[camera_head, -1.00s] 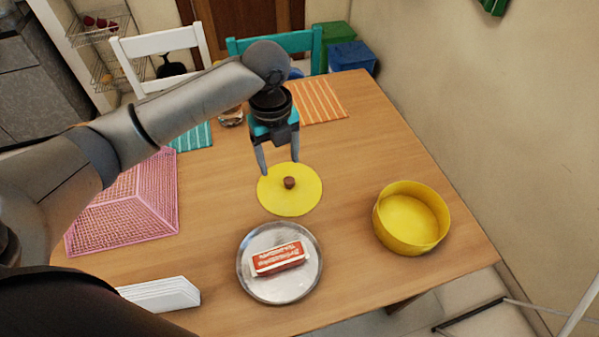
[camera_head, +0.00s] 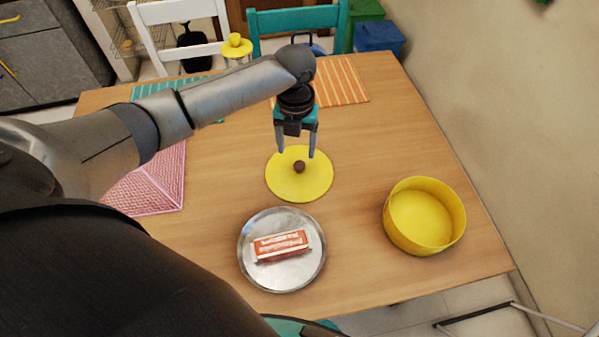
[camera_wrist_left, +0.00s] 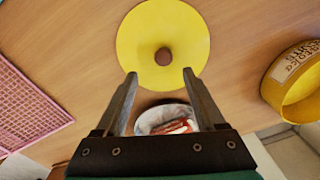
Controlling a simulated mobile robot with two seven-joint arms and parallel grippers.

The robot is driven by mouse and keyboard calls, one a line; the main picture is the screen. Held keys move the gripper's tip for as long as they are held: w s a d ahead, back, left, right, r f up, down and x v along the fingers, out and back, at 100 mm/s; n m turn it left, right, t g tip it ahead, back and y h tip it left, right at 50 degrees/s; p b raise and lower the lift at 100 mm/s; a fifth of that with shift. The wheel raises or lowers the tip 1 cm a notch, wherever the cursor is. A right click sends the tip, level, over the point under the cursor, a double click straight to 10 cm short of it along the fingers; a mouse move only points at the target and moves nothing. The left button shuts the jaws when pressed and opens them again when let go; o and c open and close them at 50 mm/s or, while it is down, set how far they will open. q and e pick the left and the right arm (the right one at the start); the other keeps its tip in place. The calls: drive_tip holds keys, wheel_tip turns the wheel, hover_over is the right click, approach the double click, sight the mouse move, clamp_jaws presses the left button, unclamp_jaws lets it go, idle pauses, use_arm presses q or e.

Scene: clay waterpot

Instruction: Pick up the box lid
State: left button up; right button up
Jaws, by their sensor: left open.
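The box lid (camera_head: 287,187) is a flat yellow disc with a small brown knob (camera_head: 299,167) at its middle. It lies on the wooden table. In the left wrist view the lid (camera_wrist_left: 190,35) shows at the top, with its knob just beyond and between the fingertips. My left gripper (camera_head: 297,153) is open and empty, pointing down above the far part of the lid. In the left wrist view its fingers (camera_wrist_left: 160,75) stand apart on either side of the knob. The yellow round open box (camera_head: 425,213) stands to the right. My right gripper is not in view.
A metal plate (camera_head: 250,275) with a red and white packet (camera_head: 281,246) lies in front of the lid. Placemats (camera_head: 340,82) and chairs (camera_head: 298,20) are at the back. Bare table separates lid and box.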

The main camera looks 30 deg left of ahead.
sight(299, 164)
use_arm(q)
drive_tip(key=shift+w+d+f+b, duration=0.15)
drive_tip(key=shift+f+b, duration=0.3)
drive_tip(key=shift+f, duration=1.1)
drive_tip(key=shift+w+d+f+b, duration=0.1)
drive_tip(key=shift+f+b, duration=0.35)
drive_tip(key=shift+f, duration=1.1)
drive_tip(key=shift+c, duration=0.3)
clamp_jaws()
